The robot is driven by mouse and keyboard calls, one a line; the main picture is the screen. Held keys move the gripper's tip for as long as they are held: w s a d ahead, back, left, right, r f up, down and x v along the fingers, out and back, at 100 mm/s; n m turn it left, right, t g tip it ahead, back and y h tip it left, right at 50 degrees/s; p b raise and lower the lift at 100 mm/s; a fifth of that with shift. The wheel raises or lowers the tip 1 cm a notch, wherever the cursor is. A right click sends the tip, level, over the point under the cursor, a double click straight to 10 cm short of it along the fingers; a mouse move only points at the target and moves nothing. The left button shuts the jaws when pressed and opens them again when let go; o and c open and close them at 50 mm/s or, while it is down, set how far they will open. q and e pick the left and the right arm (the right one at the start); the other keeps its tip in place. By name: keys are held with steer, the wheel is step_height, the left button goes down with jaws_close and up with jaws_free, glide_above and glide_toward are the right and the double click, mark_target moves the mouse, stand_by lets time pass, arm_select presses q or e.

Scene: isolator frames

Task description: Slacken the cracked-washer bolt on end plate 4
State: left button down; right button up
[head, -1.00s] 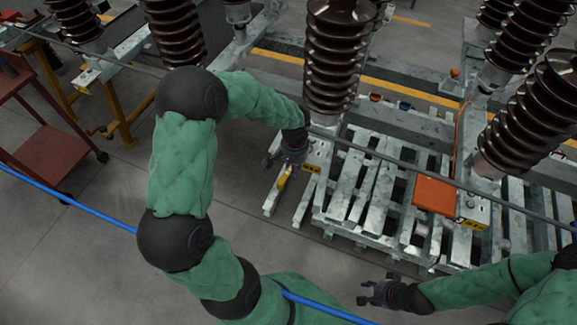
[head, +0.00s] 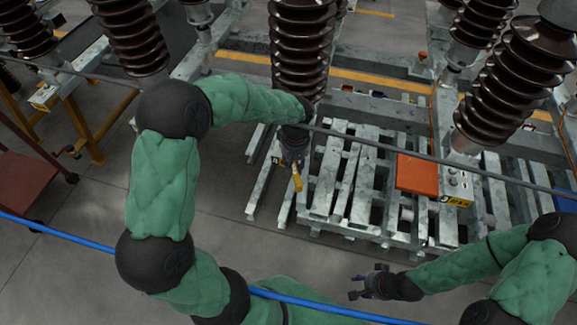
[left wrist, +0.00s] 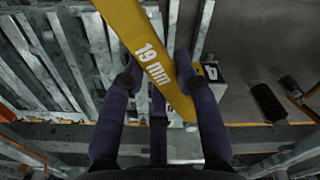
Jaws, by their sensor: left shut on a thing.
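My left gripper (head: 294,148) is shut on a yellow spanner (head: 297,180), held above the left end of the grey steel frame. A white plate with a black 4 (left wrist: 211,72) shows just right of the spanner, partly hidden by a finger. I cannot make out the bolt or its washer. My right gripper (head: 370,285) is open and empty, in front of the frame.
Brown ribbed insulators (head: 300,45) rise from the steel frame (head: 345,185). An orange box (head: 417,175) sits on it, beside a yellow label (head: 457,201). A grey bar and a blue line (head: 60,226) cross the view.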

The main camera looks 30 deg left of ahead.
arm_select(q)
steer(key=shift+r, duration=0.1)
steer(key=shift+r+p, duration=2.65)
steer(key=shift+r, duration=0.8)
steer(key=shift+f, duration=0.1)
